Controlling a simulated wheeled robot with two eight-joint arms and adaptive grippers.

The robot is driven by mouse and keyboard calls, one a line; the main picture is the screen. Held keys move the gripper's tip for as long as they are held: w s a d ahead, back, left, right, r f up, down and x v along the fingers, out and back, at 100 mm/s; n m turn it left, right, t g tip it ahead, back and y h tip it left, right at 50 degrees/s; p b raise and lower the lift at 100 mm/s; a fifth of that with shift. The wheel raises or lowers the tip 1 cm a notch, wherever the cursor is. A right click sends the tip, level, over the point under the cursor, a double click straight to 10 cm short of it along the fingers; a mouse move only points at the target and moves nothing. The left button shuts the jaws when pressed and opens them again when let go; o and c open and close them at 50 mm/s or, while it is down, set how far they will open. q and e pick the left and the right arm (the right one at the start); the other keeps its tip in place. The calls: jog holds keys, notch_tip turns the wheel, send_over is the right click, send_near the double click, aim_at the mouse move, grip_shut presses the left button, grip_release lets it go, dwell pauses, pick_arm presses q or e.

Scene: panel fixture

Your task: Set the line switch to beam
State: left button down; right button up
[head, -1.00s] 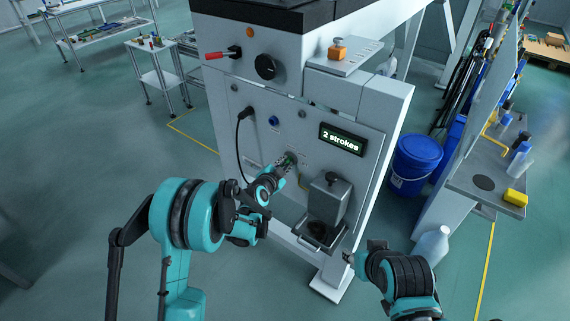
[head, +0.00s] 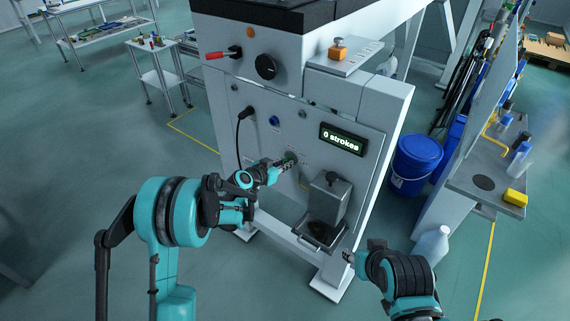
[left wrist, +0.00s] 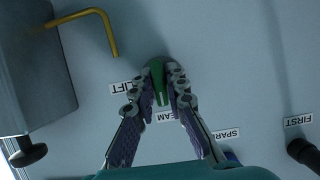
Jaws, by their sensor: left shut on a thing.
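The line switch is a green knob (left wrist: 157,80) on the grey panel (head: 345,175). In the left wrist view its long grip runs up and down, with its lower end at a label reading "EAM" (left wrist: 168,117), partly covered by a finger. A "LIFT" label (left wrist: 126,86) is left of the knob. My left gripper (head: 285,164) is shut on the knob, one finger on each side (left wrist: 160,88). My right gripper (head: 349,257) hangs low, right of the panel's drip tray and apart from it; its fingers are too small to read.
A display (head: 341,140) seems to read "0 strokes". A grey box (head: 328,198) with a bent yellow pipe (left wrist: 108,30) juts out beside the switch, above a tray (head: 320,232). A black plug (head: 245,113) with cable is left. A blue bucket (head: 416,160) stands right.

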dwell(0.5)
pick_arm(q)
jog(key=c, duration=1.6)
grip_release()
jog(key=v, duration=1.2)
jog(key=shift+a+f, duration=0.1)
jog(key=shift+f, duration=0.05)
